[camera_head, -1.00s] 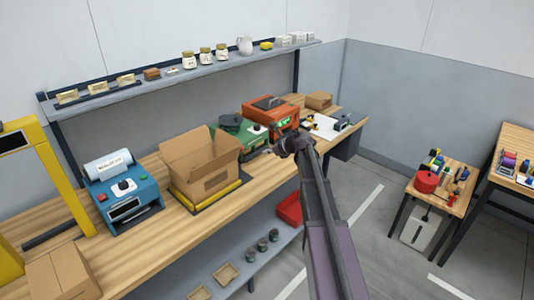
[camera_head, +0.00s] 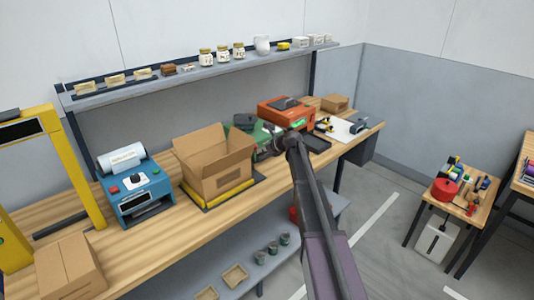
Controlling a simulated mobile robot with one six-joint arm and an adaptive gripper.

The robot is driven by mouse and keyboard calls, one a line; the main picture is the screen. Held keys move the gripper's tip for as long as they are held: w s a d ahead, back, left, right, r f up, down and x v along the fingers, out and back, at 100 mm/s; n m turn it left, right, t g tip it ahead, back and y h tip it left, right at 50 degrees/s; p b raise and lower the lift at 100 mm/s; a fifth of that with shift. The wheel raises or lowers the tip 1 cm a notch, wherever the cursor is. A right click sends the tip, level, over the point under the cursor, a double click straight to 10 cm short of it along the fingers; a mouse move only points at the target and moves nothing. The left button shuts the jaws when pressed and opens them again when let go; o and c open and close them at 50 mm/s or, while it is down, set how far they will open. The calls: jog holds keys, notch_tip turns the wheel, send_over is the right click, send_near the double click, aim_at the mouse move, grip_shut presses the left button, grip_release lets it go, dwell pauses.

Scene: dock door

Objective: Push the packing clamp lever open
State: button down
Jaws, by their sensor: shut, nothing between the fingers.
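A green device (camera_head: 264,132) with a dark round part on top stands on the wooden bench, between the open cardboard box and the orange machine. I cannot make out a clamp lever for sure; my arm and gripper cover part of the device's right side. My gripper (camera_head: 278,147) is small and dark in the head view, at the front right of the green device. It is shut and holds nothing. I cannot tell whether it touches the device.
An open cardboard box (camera_head: 222,180) stands left of the green device, and an orange machine (camera_head: 287,112) behind it to the right. A blue machine (camera_head: 136,190) and yellow frame (camera_head: 72,170) are farther left. A shelf (camera_head: 200,72) runs above the bench.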

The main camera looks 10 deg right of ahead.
jog(key=shift+w+a, duration=0.1)
jog(key=shift+w, duration=0.05)
jog(key=shift+w+d+r+p, duration=0.15)
jog(key=shift+d+r+p, duration=0.1)
jog(key=shift+p, duration=0.1)
dwell(0.3)
